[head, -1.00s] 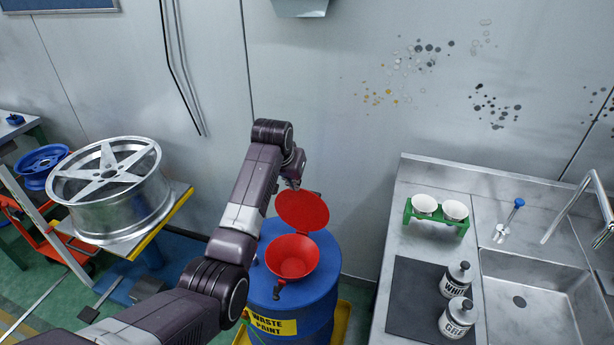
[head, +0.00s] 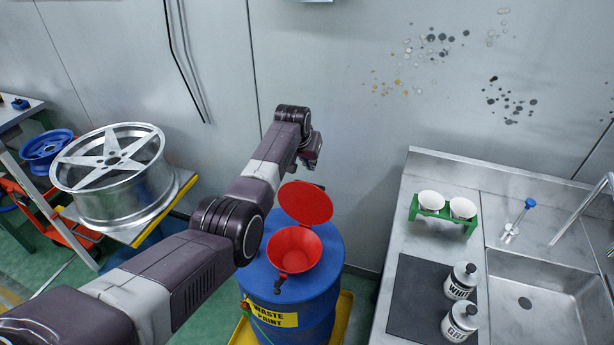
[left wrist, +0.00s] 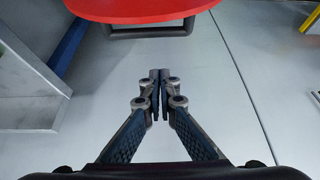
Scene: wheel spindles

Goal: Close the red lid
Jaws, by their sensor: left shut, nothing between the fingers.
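The red lid (head: 306,203) stands open, tilted up at the back of a red funnel (head: 294,250) on top of a blue waste paint drum (head: 322,283). My left gripper (head: 311,165) is above and behind the lid, near the wall, apart from the lid in the head view. In the left wrist view my left gripper (left wrist: 159,78) is shut with its fingertips together and nothing between them. The red lid (left wrist: 140,9) shows there at the top edge, beyond the fingertips, with a dark bar beside it. My right gripper is not in view.
A metal wheel (head: 110,170) lies on a stand at left. A steel sink counter (head: 398,230) stands at right with white cups (head: 463,208) and bottles (head: 460,320). The grey wall (head: 350,120) is close behind the drum.

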